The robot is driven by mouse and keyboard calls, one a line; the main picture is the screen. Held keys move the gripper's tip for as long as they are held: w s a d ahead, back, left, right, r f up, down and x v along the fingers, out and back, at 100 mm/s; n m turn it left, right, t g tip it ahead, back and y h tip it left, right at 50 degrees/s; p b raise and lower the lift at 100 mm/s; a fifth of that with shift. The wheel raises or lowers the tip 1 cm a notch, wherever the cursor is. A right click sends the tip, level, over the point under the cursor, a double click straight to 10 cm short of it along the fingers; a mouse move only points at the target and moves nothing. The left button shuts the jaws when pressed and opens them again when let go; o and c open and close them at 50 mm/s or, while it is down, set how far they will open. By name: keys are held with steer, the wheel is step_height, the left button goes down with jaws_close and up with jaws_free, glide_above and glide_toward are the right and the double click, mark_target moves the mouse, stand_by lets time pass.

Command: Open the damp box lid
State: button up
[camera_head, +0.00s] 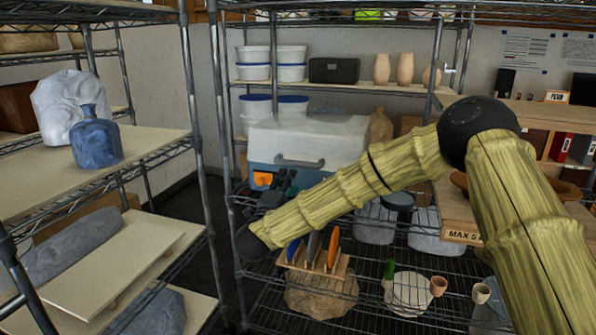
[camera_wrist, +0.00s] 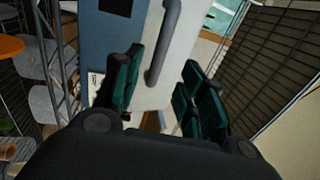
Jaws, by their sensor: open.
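The damp box is a blue cooler-like box (camera_head: 262,150) with a white lid (camera_head: 322,135), standing on the middle rack shelf in the head view. The lid looks closed. A grey bar handle (camera_head: 298,161) is on the lid's front face. My gripper (camera_head: 277,183) is in front of the box, just below and left of the handle. In the wrist view, my gripper (camera_wrist: 163,68) is open, with a dark green-padded finger on each side. The grey handle (camera_wrist: 165,42) shows in line with the gap between them. I cannot tell whether the fingers touch it.
White tubs (camera_head: 272,72) and a dark box (camera_head: 333,70) stand on the shelf above. An orange item (camera_head: 263,178) is at the box's lower left. A wooden rack of coloured tools (camera_head: 315,262) stands below my arm. Metal rack posts (camera_head: 221,170) rise to the left.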

mark_target(297, 166)
steer(key=p+x, duration=0.1)
steer(key=x, duration=0.9)
steer(key=shift+w+d, duration=0.15)
steer(key=shift+w, duration=0.2)
jaws_close()
